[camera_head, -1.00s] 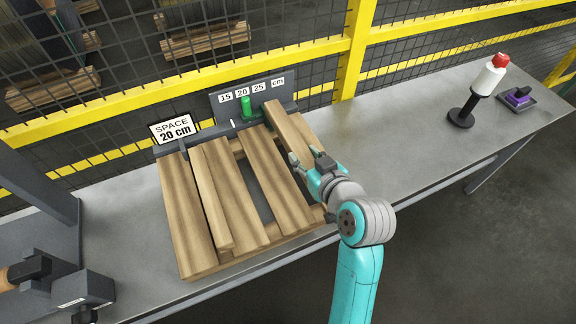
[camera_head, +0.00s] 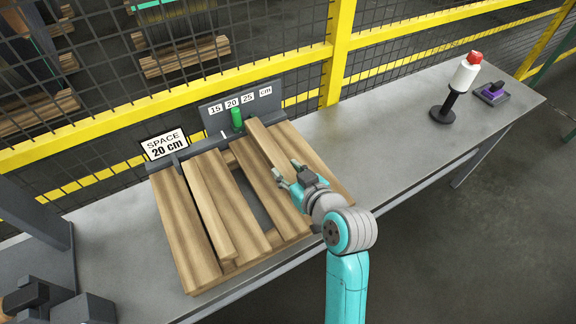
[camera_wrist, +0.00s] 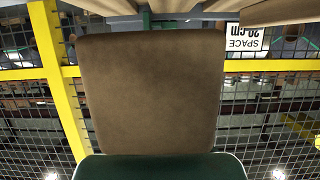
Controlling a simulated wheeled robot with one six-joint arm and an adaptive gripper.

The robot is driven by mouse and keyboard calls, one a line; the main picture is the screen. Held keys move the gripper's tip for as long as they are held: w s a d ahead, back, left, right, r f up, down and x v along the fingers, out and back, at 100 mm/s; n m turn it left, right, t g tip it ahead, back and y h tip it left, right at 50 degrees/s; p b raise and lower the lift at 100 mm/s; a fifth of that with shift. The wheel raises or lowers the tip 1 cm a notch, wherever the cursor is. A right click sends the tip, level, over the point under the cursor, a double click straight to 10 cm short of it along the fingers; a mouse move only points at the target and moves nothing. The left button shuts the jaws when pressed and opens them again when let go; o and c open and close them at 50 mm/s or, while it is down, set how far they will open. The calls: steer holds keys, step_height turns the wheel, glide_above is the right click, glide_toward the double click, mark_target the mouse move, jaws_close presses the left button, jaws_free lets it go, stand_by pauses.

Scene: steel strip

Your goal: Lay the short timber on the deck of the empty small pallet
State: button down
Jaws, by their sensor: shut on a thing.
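In the head view my gripper (camera_head: 288,170) is shut on the near part of a short timber (camera_head: 265,145). The timber points away from me toward the grey stop, over the right half of a wooden slatted pallet (camera_head: 178,225). Whether it touches the boards I cannot tell. Another narrow timber (camera_head: 205,200) lies lengthwise on the pallet's left boards. In the wrist view a broad brown wooden face (camera_wrist: 150,90) fills the middle, with a dark green edge below it.
A grey stop with 15, 20, 25 cm marks and a green peg (camera_head: 237,118) stands behind the pallet, beside a "SPACE 20 cm" sign (camera_head: 165,144). The bench (camera_head: 385,115) between is clear. A yellow fence runs behind.

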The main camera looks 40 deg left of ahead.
steer(key=shift+f, duration=2.7)
steer(key=shift+f, duration=0.25)
steer(key=c, duration=0.6)
jaws_free()
steer(key=shift+f, duration=0.1)
steer(key=v, duration=1.2)
steer(key=shift+w, duration=0.1)
